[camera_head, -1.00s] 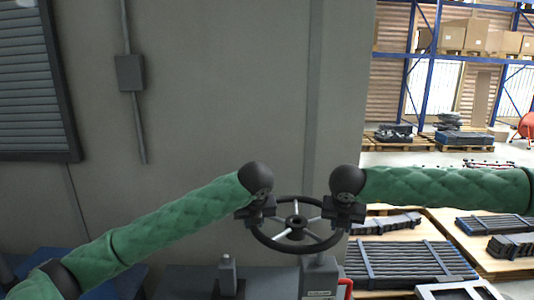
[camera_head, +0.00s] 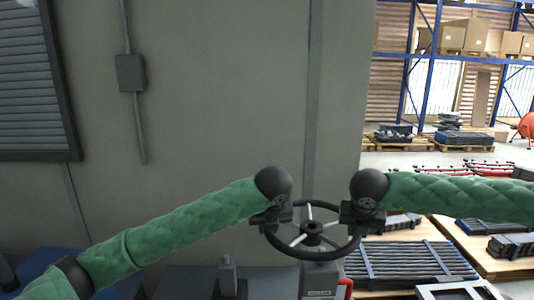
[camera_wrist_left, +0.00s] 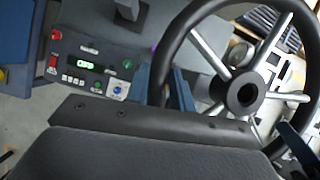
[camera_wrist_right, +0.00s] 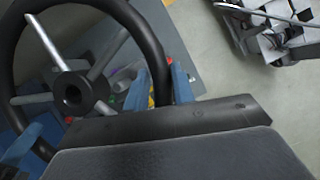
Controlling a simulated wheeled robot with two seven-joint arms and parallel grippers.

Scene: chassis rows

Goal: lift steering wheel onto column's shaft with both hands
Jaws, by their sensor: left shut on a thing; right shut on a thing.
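The black steering wheel (camera_head: 312,229), with silver spokes and an open hub hole, is held in the air, roughly flat. My left gripper (camera_head: 271,220) is shut on its left rim and my right gripper (camera_head: 362,219) on its right rim. The hub shows in the left wrist view (camera_wrist_left: 242,94) and the right wrist view (camera_wrist_right: 74,92). A short upright grey post (camera_head: 228,274), possibly the column's shaft, stands lower left of the wheel and apart from it. Whether anything lies directly under the hub is hidden.
A grey box (camera_head: 320,282) with a red handle stands below the wheel. A control panel (camera_wrist_left: 92,75) with buttons and a green display shows in the left wrist view. Pallets of dark bars (camera_head: 412,262) lie at right. A grey wall (camera_head: 220,110) is behind.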

